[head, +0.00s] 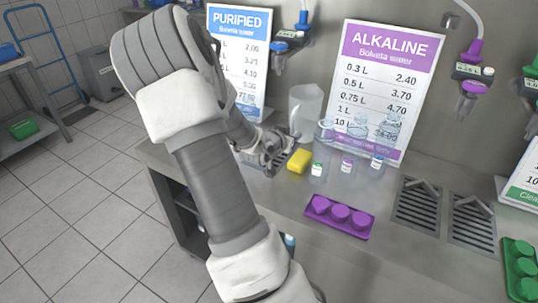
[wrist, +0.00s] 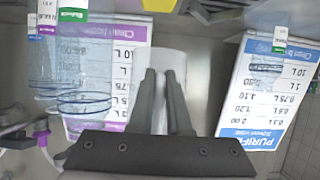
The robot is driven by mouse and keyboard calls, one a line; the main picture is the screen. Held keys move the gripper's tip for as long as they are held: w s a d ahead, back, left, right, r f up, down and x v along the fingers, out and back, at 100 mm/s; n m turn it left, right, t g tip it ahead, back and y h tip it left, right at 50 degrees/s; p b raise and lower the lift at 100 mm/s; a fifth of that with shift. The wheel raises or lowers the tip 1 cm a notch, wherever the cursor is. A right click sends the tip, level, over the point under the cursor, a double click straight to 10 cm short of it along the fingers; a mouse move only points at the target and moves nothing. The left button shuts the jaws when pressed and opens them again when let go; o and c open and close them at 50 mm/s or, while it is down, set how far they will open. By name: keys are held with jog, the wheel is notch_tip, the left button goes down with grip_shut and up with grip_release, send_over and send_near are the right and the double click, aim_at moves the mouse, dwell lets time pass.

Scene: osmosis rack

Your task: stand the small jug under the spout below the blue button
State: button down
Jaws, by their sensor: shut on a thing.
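The small jug is a whitish translucent jug (head: 308,108) in front of the back wall, between the two price signs. It looks upright; I cannot tell whether its base touches the counter. My gripper (head: 278,143) is at its left side, shut on it. In the wrist view, the shut fingers (wrist: 161,76) lie against the pale jug (wrist: 172,60), and the gripped part is hidden between them. The blue button (head: 280,47) is on the dispenser at the top, by the blue sign. Its spout shows only partly below, up and left of the jug.
The purified sign (head: 240,60) and alkaline sign (head: 385,85) stand behind.

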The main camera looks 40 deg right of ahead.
jog(key=w+a+f, duration=0.1)
jog(key=w+f, duration=0.1)
jog(key=w, duration=0.1)
jog(key=w+a+f, duration=0.1)
jog(key=w+f, duration=0.1)
jog(key=w, duration=0.1)
jog(key=w+a+f, duration=0.1)
jog(key=w+f, duration=0.1)
jog(key=w, duration=0.2)
jog(key=shift+a+f, duration=0.1)
jog(key=shift+f, duration=2.05)
jog(key=shift+f, duration=0.1)
jog(key=shift+f+b, duration=0.15)
jog(key=shift+b, duration=0.2)
jog(key=c, duration=0.9)
grip_release()
jog(key=shift+r, duration=0.2)
